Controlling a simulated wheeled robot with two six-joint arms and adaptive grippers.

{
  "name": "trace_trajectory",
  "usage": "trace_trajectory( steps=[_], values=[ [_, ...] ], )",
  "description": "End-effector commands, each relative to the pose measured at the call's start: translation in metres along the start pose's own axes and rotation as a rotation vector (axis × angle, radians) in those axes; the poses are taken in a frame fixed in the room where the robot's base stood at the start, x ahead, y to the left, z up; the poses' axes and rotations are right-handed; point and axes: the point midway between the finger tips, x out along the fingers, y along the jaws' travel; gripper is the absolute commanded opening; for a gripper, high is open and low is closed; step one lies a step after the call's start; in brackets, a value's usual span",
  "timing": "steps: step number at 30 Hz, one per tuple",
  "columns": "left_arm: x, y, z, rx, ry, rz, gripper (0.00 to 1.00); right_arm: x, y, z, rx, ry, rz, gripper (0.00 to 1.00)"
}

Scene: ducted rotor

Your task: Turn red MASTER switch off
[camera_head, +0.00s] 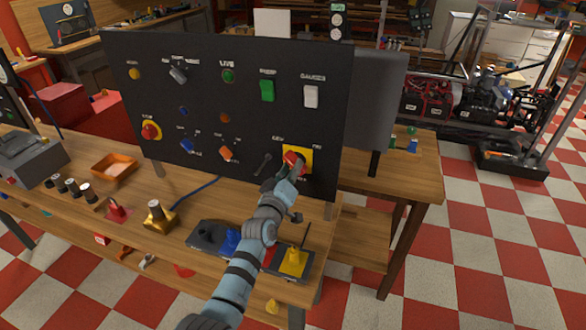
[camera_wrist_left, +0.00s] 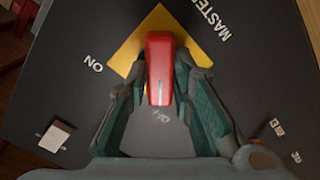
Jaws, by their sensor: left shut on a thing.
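The red MASTER switch (camera_head: 292,159) sits on a yellow plate (camera_head: 305,155) at the lower right of the black panel (camera_head: 190,110). My left gripper (camera_head: 290,168) is at the switch, its fingers closed on either side of the red handle. In the left wrist view the red handle (camera_wrist_left: 160,70) stands between the two fingertips of the gripper (camera_wrist_left: 162,80). The yellow plate (camera_wrist_left: 135,45) lies behind it, with "MASTER" at the upper right, "ON" at the left and "OFF" just below the handle. The right gripper is not in view.
The panel also carries a green switch (camera_head: 267,91), a white switch (camera_head: 311,96), several knobs and a red button on yellow (camera_head: 151,131). The wooden bench (camera_head: 180,210) in front holds an orange tray (camera_head: 114,166) and several control boxes. Checkered floor is open at the right.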

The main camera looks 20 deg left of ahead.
Motion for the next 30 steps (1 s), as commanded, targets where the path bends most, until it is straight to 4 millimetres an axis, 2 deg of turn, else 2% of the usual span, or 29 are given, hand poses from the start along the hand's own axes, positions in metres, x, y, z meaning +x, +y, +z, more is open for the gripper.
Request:
trace_trajectory(
  steps=[14,15,18,26,30],
  values=[
    [0.0001,0.0002,0.0001,-0.017,0.000,0.001,0.00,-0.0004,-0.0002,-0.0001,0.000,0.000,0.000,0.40],
    [0.0001,0.0002,0.0001,-0.017,0.000,0.001,0.26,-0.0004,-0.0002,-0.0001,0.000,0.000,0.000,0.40],
    [0.0001,0.0002,0.0001,-0.016,0.000,0.001,0.42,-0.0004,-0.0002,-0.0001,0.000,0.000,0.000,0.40],
    [0.0000,0.0002,0.0001,-0.014,0.000,0.000,0.42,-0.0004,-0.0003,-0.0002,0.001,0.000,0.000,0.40],
    [-0.0096,-0.0002,0.0009,-0.014,0.000,0.002,0.42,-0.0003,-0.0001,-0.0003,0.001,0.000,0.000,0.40]
  ],
)
